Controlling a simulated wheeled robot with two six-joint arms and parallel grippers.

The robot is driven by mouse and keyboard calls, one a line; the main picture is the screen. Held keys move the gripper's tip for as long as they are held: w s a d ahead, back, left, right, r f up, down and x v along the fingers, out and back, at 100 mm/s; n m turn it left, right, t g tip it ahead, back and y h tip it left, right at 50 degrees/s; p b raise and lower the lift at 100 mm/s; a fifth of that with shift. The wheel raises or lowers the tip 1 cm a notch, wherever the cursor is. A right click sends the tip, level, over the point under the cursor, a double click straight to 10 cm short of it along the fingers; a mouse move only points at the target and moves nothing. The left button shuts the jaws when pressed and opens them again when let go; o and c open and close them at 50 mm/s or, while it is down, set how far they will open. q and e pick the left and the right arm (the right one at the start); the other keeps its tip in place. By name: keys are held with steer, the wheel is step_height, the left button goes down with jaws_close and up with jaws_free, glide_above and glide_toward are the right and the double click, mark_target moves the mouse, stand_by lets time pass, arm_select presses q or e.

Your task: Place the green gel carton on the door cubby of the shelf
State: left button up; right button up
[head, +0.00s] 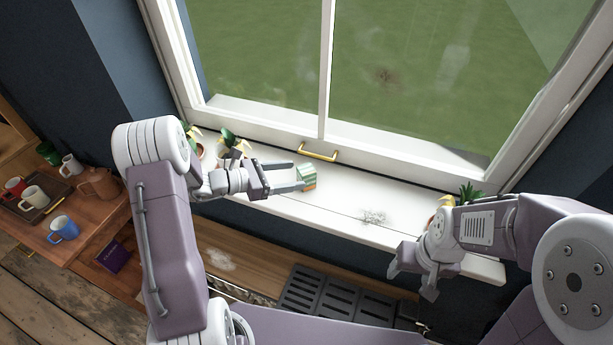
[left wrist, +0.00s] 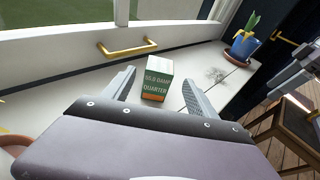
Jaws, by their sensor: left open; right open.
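The green gel carton (head: 308,173) is a small box with a green face, a pale top and an orange band near its base. It stands upright on the white window sill (head: 345,199), and also shows in the left wrist view (left wrist: 156,84). My left gripper (head: 297,176) is open, its fingertips at the near side of the carton, one to either side. In the left wrist view the carton sits between the finger ends, with gaps visible. My right gripper (head: 411,284) is open and empty, in front of the sill at the right. I cannot make out the shelf's door cubby.
Potted plants stand on the sill at the left (head: 230,142) and right (head: 467,194). A yellow handle (head: 318,154) is on the window frame behind the carton. A wooden table (head: 95,215) at the left holds mugs, a tray and a teapot. A dark slotted rack (head: 330,297) lies below the sill.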

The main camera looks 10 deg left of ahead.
mark_target(299, 174)
arm_select(q)
steer(key=p+x, duration=0.1)
steer(key=x, duration=0.4)
steer(key=shift+w+d+f, duration=0.2)
steer(key=shift+w+f, duration=0.05)
steer(key=shift+s+a, duration=0.1)
steer(key=c, duration=0.4)
steer(key=shift+r, duration=0.1)
jaws_close()
